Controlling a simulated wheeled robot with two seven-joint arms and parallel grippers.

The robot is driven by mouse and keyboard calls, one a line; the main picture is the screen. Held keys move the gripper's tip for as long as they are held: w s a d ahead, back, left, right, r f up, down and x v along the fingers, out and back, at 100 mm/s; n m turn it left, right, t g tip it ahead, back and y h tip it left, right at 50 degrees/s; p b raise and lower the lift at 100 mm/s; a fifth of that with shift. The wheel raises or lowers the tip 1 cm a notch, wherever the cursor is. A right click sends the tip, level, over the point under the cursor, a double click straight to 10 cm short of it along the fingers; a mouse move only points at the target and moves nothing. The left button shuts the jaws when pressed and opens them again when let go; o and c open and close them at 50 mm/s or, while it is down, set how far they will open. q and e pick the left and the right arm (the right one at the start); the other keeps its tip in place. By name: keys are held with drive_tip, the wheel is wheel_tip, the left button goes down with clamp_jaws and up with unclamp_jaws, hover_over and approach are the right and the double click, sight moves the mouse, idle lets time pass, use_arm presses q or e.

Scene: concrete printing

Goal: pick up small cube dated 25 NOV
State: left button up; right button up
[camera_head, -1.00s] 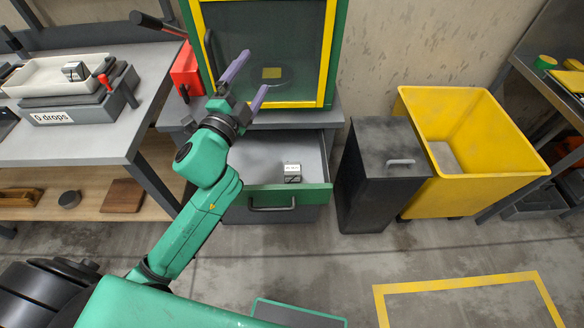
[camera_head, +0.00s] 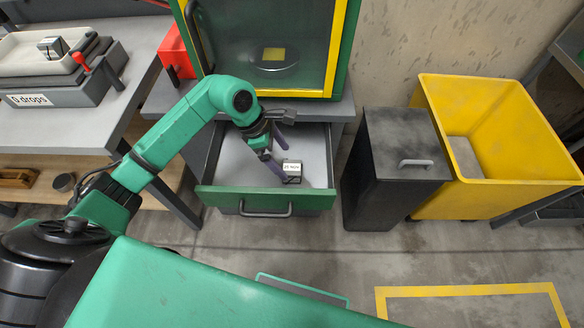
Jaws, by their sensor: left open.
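The small cube (camera_head: 291,171) is grey with a pale top that bears small dark print, which seems to read 25 NOV. It sits in the open drawer (camera_head: 222,173) with the green front, toward the right side. My left gripper (camera_head: 282,160) is open and reaches down into the drawer. Its purple fingers are just left of the cube and above it, one near the far side and one near the left side. I cannot tell whether a finger touches the cube. My right gripper is not in view.
A yellow-and-green framed cabinet (camera_head: 343,45) stands above the drawer. A dark lidded bin (camera_head: 392,150) and a yellow bin (camera_head: 510,189) stand to the right. On the left bench, a white tray (camera_head: 22,60) holds another small cube (camera_head: 52,47). The drawer's left part is clear.

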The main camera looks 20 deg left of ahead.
sight(290, 168)
use_arm(q)
drive_tip(key=x, duration=0.1)
drive_tip(key=p+x, duration=0.1)
drive_tip(key=x, duration=0.3)
drive_tip(key=shift+d+f+p, duration=0.15)
drive_tip(key=shift+d+p, duration=0.15)
drive_tip(key=shift+d, duration=0.05)
drive_tip(key=shift+d+f, duration=0.1)
drive_tip(key=shift+f, duration=0.3)
drive_tip(key=c, duration=1.5)
drive_tip(key=shift+r, duration=0.1)
clamp_jaws()
drive_tip(key=shift+r, duration=0.1)
